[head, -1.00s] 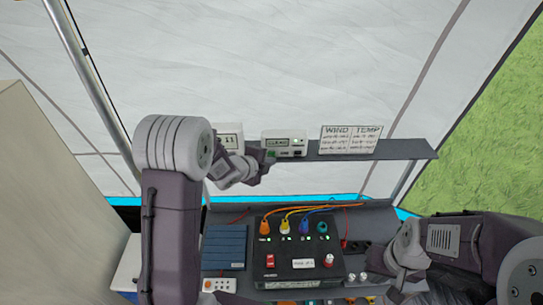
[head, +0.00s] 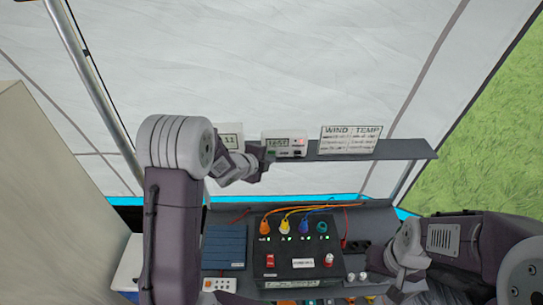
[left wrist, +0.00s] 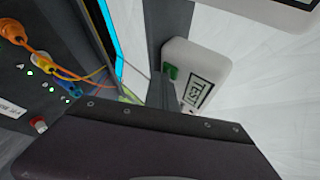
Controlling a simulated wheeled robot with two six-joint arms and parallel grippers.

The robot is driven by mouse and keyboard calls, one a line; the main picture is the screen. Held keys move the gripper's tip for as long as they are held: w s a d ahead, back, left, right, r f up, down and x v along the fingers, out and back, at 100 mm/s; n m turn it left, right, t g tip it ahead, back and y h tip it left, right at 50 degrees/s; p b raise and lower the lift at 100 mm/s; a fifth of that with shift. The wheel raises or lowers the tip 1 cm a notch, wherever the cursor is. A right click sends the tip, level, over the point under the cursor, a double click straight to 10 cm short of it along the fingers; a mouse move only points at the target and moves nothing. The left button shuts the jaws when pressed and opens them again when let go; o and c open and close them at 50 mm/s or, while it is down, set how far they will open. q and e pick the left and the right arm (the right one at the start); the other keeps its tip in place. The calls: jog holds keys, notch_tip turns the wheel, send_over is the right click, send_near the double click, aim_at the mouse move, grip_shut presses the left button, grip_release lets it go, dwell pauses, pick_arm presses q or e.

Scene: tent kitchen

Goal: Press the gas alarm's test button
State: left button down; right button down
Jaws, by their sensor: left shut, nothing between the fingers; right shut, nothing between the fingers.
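The gas alarm (head: 298,144) is a small white box on the narrow shelf. Its display reads TEST, a red light shows at its upper right, and a green button is at its lower left. In the left wrist view the alarm (left wrist: 215,65) appears tilted, with TEST on its display and the green button (left wrist: 172,72) at its edge. My left gripper (head: 264,157) is shut and empty, its tip at the button's side of the alarm; I cannot tell whether it touches. My right gripper (head: 398,288) is shut and empty at the lower right, away from the alarm.
A WIND/TEMP card (head: 350,140) stands right of the alarm; another white box (head: 230,130) is partly hidden behind my left arm. Below the shelf (head: 405,149) sits a black control box (head: 290,262) with coloured plugs and cables. A blue ribbed block (head: 224,246) is beside it.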

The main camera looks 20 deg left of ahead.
pick_arm(q)
jog(key=shift+s, duration=0.1)
jog(key=shift+s+d+b, duration=0.25)
jog(key=shift+s+b, duration=0.35)
jog(key=shift+s, duration=0.15)
jog(key=s+b, duration=0.1)
jog(key=s, duration=0.1)
jog(key=s+d+b, duration=0.1)
jog(key=s, duration=0.1)
jog(key=shift+s+d, duration=0.15)
jog(key=shift+s, duration=0.25)
dwell(0.5)
